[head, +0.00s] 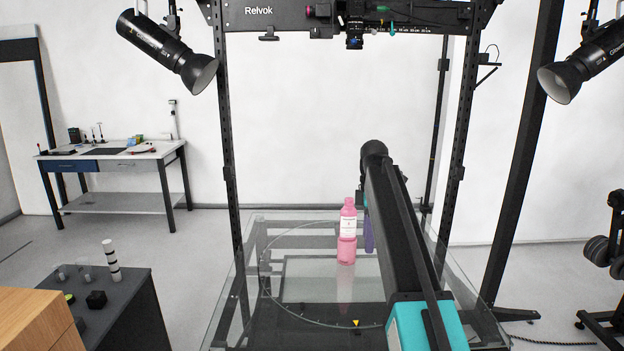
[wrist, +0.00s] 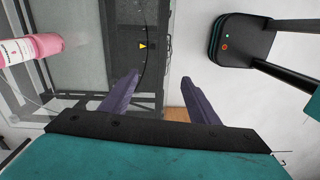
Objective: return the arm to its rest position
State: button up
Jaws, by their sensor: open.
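A pink bottle (head: 347,232) with a white label stands upright on the glass turntable (head: 290,222) in the head view. It also shows at the left edge of the wrist view (wrist: 36,47), lying sideways in that picture. My gripper is largely hidden behind my arm in the head view; one purple finger (head: 368,236) shows just right of the bottle. In the wrist view my gripper (wrist: 160,90) has its two purple fingers spread apart with nothing between them. The bottle is outside the fingers.
A dark frame (head: 229,170) with an overhead bar (head: 290,14) surrounds the turntable. Lamps (head: 165,50) hang at upper left and right. A dark cabinet (head: 130,305) with small items stands at lower left. A workbench (head: 110,155) is by the far wall. Open floor lies between.

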jog(key=s+f+m+g+b, duration=0.1)
jog(key=s+f+m+b, duration=0.35)
jog(key=f, duration=1.15)
jog(key=s+f+m+g, duration=0.1)
jog(key=s+f, duration=0.6)
jog(key=f, duration=0.9)
jog(key=s+f+m+g+b, duration=0.1)
jog(key=s+f+m+b, duration=0.35)
jog(key=f, duration=1.15)
jog(key=s+f+m+b, duration=0.1)
jog(key=s+f+m, duration=0.1)
jog(key=s+f, duration=0.7)
jog(key=s+f+m+g+b, duration=0.1)
jog(key=s+f+m, duration=0.1)
jog(key=s+f, duration=0.7)
jog(key=s+f+m+g+b, duration=0.1)
jog(key=s+f, duration=0.8)
jog(key=s, duration=0.9)
jog(key=shift+s+d+m+b, duration=0.2)
jog(key=shift+s+m+b, duration=0.2)
jog(key=shift+m, duration=0.5)
